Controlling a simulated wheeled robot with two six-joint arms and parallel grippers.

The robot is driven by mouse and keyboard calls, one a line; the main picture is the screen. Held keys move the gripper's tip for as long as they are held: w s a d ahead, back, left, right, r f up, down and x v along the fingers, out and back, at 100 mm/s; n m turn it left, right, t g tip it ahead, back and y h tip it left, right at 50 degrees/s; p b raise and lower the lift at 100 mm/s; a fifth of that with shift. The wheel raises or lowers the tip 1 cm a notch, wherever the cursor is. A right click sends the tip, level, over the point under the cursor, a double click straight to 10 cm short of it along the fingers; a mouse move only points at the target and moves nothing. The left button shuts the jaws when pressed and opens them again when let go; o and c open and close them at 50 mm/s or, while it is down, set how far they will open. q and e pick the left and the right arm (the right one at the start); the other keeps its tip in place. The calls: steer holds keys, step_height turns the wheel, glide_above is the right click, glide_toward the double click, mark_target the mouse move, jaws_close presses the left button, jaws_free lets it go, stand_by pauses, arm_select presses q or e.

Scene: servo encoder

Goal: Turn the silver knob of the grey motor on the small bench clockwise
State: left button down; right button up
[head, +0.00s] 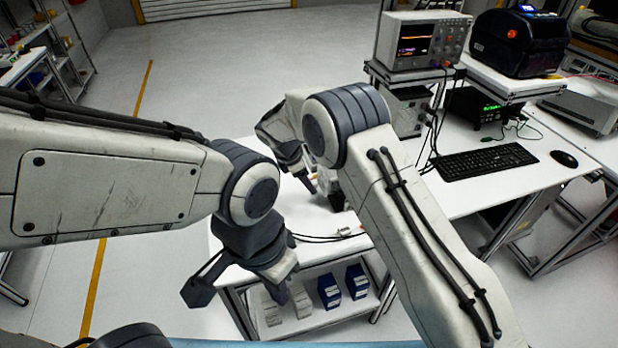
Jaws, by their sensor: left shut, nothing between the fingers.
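The small bench (232,272) is white-topped and stands in front of me, largely behind my arms. On it a small dark and light device (336,198), perhaps the grey motor, shows partly beside my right arm. I cannot make out a silver knob. My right gripper (309,186) points down over the bench beside this device, partly hidden by my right arm; its jaws are too small to read and I cannot tell whether it touches anything. My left gripper (278,294) is shut and empty, pointing down at the bench's near left side.
Cables (325,238) lie on the bench top. Blue bins (329,291) and pale bins (301,299) stand on its lower shelf. At the right, a larger desk holds an oscilloscope (422,40), a black printer (527,42), a keyboard (485,161) and a mouse (564,159). Floor at left is open.

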steer(key=shift+w+d+f, duration=0.2)
steer(key=shift+d+f, duration=0.05)
steer(key=shift+f, duration=0.35)
